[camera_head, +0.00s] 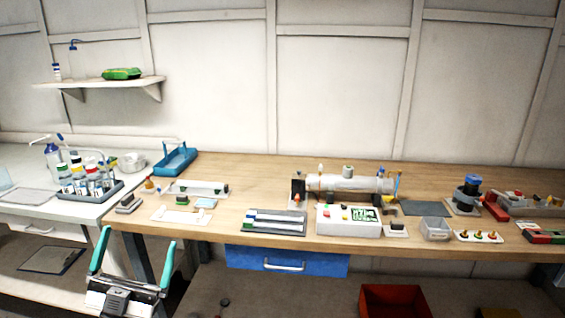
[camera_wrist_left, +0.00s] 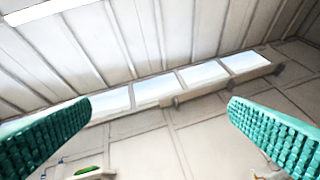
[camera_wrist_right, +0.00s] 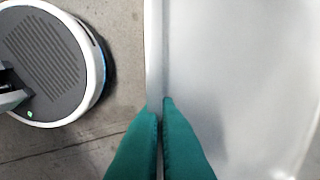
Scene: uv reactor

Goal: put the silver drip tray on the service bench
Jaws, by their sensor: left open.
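The silver drip tray (camera_wrist_right: 240,80) fills the right side of the right wrist view as a pale grey, smooth surface with a raised wall along its left edge. My right gripper (camera_wrist_right: 162,103) is shut on this wall, with the tips close together. Tray and right gripper are out of the head view. My left gripper (camera_head: 138,238) is open and empty, pointing up in front of the benches; its spread fingers also show in the left wrist view (camera_wrist_left: 160,105). A long wooden bench (camera_head: 240,180) spans the head view, beside a white bench (camera_head: 90,210) at left; no label tells which is the service bench.
The wooden bench carries a cylindrical reactor (camera_head: 345,184), a control box (camera_head: 348,220), a blue tray (camera_head: 176,160) and small parts. Bare wood shows behind them. A bottle rack (camera_head: 90,195) stands on the white bench. A red bin (camera_head: 395,300) sits below.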

